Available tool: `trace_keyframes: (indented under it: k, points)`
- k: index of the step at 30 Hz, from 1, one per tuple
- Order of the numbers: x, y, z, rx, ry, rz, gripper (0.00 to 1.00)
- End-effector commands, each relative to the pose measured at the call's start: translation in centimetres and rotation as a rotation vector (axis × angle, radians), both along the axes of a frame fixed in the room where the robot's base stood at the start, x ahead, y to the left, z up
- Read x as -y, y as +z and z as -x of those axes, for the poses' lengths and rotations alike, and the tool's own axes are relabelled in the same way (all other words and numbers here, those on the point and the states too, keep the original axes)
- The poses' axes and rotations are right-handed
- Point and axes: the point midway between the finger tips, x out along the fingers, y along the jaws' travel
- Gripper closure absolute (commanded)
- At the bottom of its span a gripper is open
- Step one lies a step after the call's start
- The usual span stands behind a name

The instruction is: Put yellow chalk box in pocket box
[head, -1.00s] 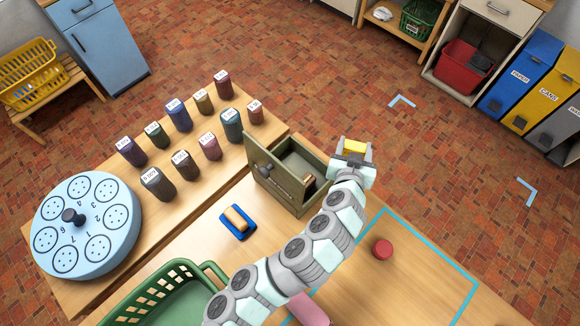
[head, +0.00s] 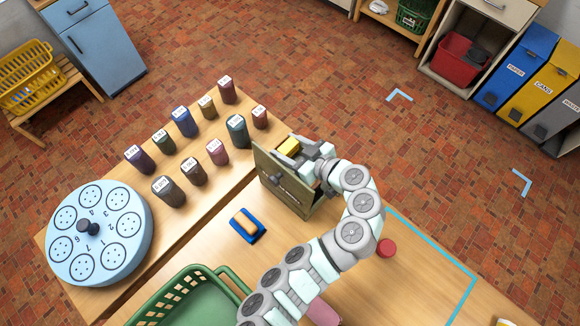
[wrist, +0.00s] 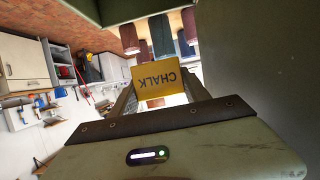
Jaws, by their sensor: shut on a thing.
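The yellow chalk box (head: 289,146) is held between the fingers of my gripper (head: 298,150). In the wrist view the chalk box (wrist: 160,79) shows its "CHALK" lettering upside down, with a finger on either side. The olive-green box (head: 282,187), which looks like the pocket box, stands at the table's far edge. The chalk box and fingers are over its opening at the far side; I cannot tell how deep they are. My gripper hides much of its inside. A dark wall (wrist: 255,60) is close on the right in the wrist view.
Several labelled coloured containers (head: 184,122) stand left of the olive box. A blue tray with an orange-tan block (head: 247,225) lies in front of it. A round blue disc holder (head: 98,245), a green basket (head: 180,290) and a red round piece (head: 386,248) are also on the tables.

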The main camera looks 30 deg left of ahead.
Motion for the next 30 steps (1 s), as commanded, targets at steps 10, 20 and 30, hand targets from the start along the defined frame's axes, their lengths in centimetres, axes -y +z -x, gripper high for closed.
trace_keyframes:
  k: [10, 20, 30]
  points:
    - [0.1, -7.0, -0.1, 0.001, -0.003, 0.0, 0.86]
    - [0.1, -9.9, -0.1, 0.0, -0.002, 0.0, 0.86]
    - [0.1, -11.9, -0.1, 0.003, -0.004, 0.001, 0.86]
